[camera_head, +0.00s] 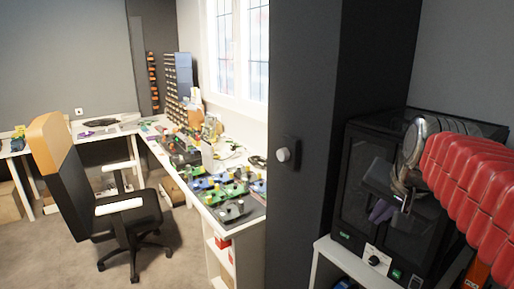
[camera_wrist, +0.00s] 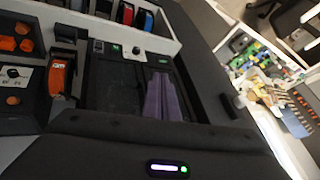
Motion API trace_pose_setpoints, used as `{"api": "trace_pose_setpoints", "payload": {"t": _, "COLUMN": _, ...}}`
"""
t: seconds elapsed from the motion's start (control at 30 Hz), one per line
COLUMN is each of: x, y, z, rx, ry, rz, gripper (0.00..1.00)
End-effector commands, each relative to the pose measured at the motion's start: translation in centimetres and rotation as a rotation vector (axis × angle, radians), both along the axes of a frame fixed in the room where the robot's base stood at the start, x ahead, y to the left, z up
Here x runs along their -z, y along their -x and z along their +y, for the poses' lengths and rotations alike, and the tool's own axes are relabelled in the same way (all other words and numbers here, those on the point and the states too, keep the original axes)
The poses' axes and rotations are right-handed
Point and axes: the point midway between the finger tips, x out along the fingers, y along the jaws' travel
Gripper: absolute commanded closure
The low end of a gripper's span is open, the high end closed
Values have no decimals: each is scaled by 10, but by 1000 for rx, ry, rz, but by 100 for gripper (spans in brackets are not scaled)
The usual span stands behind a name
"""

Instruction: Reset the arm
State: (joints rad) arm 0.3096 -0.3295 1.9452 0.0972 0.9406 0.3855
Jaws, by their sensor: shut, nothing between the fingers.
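My gripper (camera_head: 379,212) hangs at the right of the head view, at the end of my red ribbed arm. Its purple fingers point down, in front of a black box-shaped machine (camera_head: 353,178) with dark glass. In the wrist view my gripper (camera_wrist: 160,80) shows as two purple fingers lying side by side, shut, with nothing between them. The dark machine front is behind them. I cannot tell how far the fingers are from it.
A tall dark cabinet (camera_head: 303,120) stands left of the machine. A white workbench (camera_head: 222,214) with many small coloured parts runs along the window. An office chair (camera_head: 128,212) stands on the open floor.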

Motion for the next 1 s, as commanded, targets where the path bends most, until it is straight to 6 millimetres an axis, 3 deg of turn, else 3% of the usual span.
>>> {"api": "trace_pose_setpoints", "payload": {"t": 0.17, "x": 40, "y": 33, "z": 20, "rx": -151, "ry": 82, "rz": 70, "gripper": 100}}
{"api": "trace_pose_setpoints", "payload": {"t": 0.4, "x": 99, "y": 94, "z": 63, "rx": -411, "ry": 200, "rz": 146, "gripper": 100}}
{"api": "trace_pose_setpoints", "payload": {"t": 0.6, "x": 137, "y": 139, "z": 94, "rx": -569, "ry": 259, "rz": 167, "gripper": 100}}
{"api": "trace_pose_setpoints", "payload": {"t": 0.73, "x": 145, "y": 155, "z": 108, "rx": -618, "ry": 273, "rz": 153, "gripper": 100}}
{"api": "trace_pose_setpoints", "payload": {"t": 1.0, "x": 138, "y": 157, "z": 119, "rx": -650, "ry": 282, "rz": 122, "gripper": 100}}
